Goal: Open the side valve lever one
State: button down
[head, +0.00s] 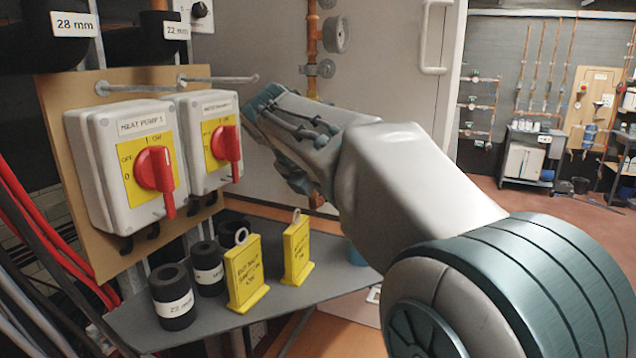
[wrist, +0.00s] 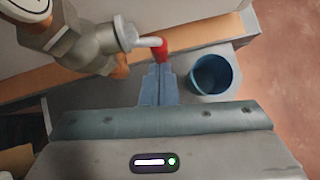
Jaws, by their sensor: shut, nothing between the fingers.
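In the wrist view, a metal side valve (wrist: 100,45) sits on a copper pipe at the upper left. Its short lever (wrist: 148,42) points right and ends in a red grip (wrist: 161,50). My gripper (wrist: 160,70) is shut, its fingertips just below the red grip in the picture. I cannot tell whether they touch it. In the head view, my arm hides the valve lever and the fingertips.
A blue cup (wrist: 212,74) stands close to the right of my fingers. In the head view, yellow signs (head: 247,275) and black insulation pieces (head: 172,297) stand on the grey shelf (head: 225,325). Switch boxes with red knobs (head: 155,168) are at left.

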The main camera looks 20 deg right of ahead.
jog(key=v, duration=1.4)
jog(key=shift+p, duration=0.3)
jog(key=shift+w+d, duration=0.1)
jog(key=c, duration=1.7)
grip_release()
jog(key=shift+w+d+p, duration=1)
jog(key=shift+w+p, duration=0.05)
jog(key=shift+w, duration=0.1)
jog(key=shift+s, duration=0.1)
